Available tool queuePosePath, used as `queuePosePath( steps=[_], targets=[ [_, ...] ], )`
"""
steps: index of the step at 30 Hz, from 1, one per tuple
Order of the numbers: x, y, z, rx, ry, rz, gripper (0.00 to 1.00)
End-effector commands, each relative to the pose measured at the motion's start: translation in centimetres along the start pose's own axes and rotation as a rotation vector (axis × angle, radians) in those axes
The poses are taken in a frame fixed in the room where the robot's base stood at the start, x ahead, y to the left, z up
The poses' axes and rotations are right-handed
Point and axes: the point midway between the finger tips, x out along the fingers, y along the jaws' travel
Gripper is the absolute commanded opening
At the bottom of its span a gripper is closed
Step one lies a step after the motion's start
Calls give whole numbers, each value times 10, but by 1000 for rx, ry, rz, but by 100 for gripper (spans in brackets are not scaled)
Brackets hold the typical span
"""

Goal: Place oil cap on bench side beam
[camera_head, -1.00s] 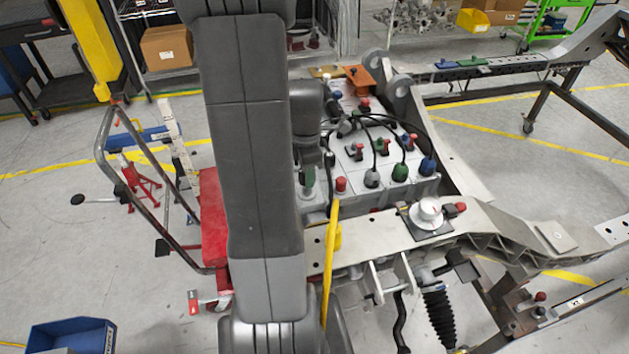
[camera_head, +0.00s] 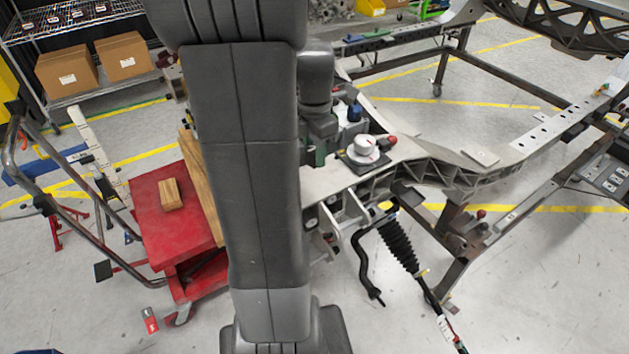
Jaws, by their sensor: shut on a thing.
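My gripper (camera_head: 319,140) is at the end of the dark wrist, just right of my large arm link and at the left end of the light grey side beam (camera_head: 440,165). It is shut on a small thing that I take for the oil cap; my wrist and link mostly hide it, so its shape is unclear. I cannot tell whether it touches the beam. A white round knob (camera_head: 366,147) on a dark square plate sits on the beam, right of the gripper.
A blue-topped part (camera_head: 354,112) and a red knob (camera_head: 392,140) are close to the gripper. A red cart (camera_head: 165,235) with a wood block (camera_head: 171,194) stands left of my arm. A black ribbed boot (camera_head: 398,247) hangs below the beam. My arm hides the middle.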

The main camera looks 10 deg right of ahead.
Motion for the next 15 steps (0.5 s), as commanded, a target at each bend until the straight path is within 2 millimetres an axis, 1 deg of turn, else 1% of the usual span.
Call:
queuePosePath(
  steps=[1, 3, 7, 12, 15],
  targets=[
    [9, -1, 0, 0, 2, -3, 2],
    [18, 0, 0, 1, 1, -3, 2],
    [29, 0, 0, 1, 1, -1, 2],
    [54, 0, 0, 1, 1, -2, 2],
    [61, 0, 0, 1, 0, -1, 2]
  ],
)
